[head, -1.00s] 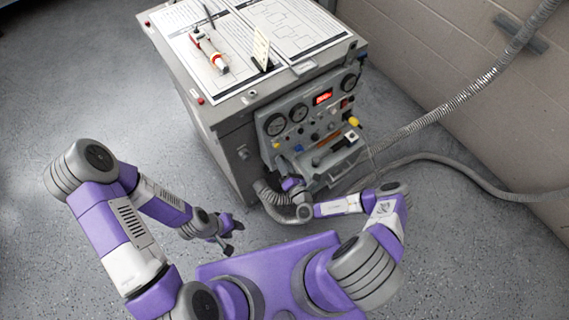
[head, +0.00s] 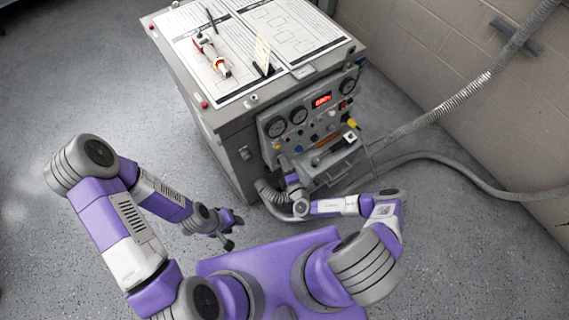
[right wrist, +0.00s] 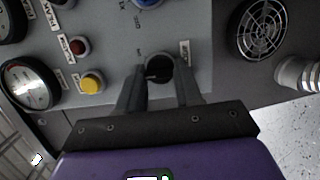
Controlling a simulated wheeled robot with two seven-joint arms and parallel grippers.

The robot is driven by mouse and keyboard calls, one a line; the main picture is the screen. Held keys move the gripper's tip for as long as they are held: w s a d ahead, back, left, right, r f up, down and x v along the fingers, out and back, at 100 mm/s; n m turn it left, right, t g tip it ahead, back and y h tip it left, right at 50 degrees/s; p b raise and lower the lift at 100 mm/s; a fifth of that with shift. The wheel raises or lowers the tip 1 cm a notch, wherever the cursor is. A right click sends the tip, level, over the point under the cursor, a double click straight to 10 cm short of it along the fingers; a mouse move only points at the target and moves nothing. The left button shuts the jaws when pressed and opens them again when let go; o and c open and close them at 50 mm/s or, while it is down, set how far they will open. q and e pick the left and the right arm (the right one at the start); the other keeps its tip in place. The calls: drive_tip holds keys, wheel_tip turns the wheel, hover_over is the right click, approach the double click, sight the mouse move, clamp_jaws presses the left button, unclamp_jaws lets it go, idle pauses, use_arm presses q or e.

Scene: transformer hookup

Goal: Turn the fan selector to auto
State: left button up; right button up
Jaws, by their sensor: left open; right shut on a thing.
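The fan selector looks to be the round black knob (right wrist: 160,68) low on the grey panel in the right wrist view. A short pale line shows on its face at the left, and the small labels around it are too blurred to read. My right gripper (right wrist: 160,80) is shut on this knob, one finger on each side. In the head view my right gripper (head: 288,172) is at the lower left of the panel, and the knob is hidden there. My left gripper (head: 232,230) is open and empty above the floor.
The panel carries gauges (head: 275,126), a red display (head: 322,100) and a jutting shelf (head: 333,165). A yellow button (right wrist: 91,83), a red button (right wrist: 78,46) and a round vent (right wrist: 258,28) are near the knob.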

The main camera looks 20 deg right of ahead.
idle(0.5)
drive_tip(key=o, duration=1)
drive_tip(key=shift+o, duration=0.2)
drive_tip(key=s+r+p, duration=0.1)
drive_tip(key=s, duration=0.6)
drive_tip(key=shift+s+d+p, duration=0.25)
drive_tip(key=shift+d+p, duration=0.15)
drive_tip(key=shift+r, duration=0.15)
